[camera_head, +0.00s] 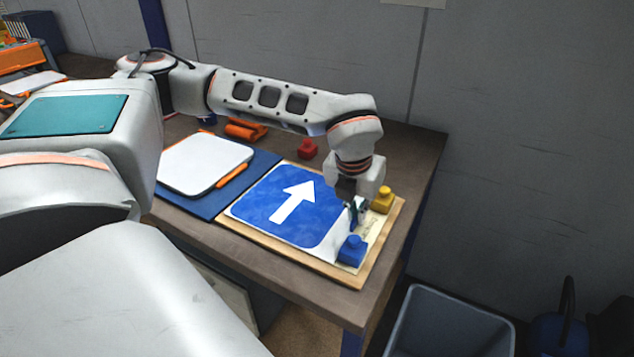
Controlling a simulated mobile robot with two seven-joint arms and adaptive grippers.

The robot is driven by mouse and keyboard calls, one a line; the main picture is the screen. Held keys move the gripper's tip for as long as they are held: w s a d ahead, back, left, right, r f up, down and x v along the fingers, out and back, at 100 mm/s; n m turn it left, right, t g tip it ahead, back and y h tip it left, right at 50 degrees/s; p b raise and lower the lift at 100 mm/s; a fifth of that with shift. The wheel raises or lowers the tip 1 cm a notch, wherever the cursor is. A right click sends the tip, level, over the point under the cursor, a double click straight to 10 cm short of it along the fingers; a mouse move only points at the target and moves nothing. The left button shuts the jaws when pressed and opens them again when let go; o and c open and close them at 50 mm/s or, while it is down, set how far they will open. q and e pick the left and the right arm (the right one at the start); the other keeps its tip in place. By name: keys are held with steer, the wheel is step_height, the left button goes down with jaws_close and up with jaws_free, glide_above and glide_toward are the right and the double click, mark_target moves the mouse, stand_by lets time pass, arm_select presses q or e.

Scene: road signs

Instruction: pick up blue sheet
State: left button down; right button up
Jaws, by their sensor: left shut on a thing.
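The blue sheet (275,222), with a white arrow and a white border, lies on a wooden board (350,277) near the table's right end. My left gripper (355,214) reaches down over the sheet's right edge, its fingers pointing down. It is shut at that edge, beside the blue knobbed block (352,250). The fingers hide the exact spot where they meet the sheet. The sheet looks flat on the board. My right gripper is not in view.
A yellow knobbed block (383,200) stands on the board close behind the gripper. A red block (308,148) stands behind the sheet. A white sign with an orange marker (232,175) lies on a blue mat (200,203) to the left. A grey bin (450,320) stands on the floor.

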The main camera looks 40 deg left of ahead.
arm_select(q)
steer(key=shift+r, duration=0.15)
step_height(320, 180, up, 23)
steer(key=p, duration=0.4)
steer(key=shift+r, duration=0.15)
stand_by(0.7)
stand_by(0.5)
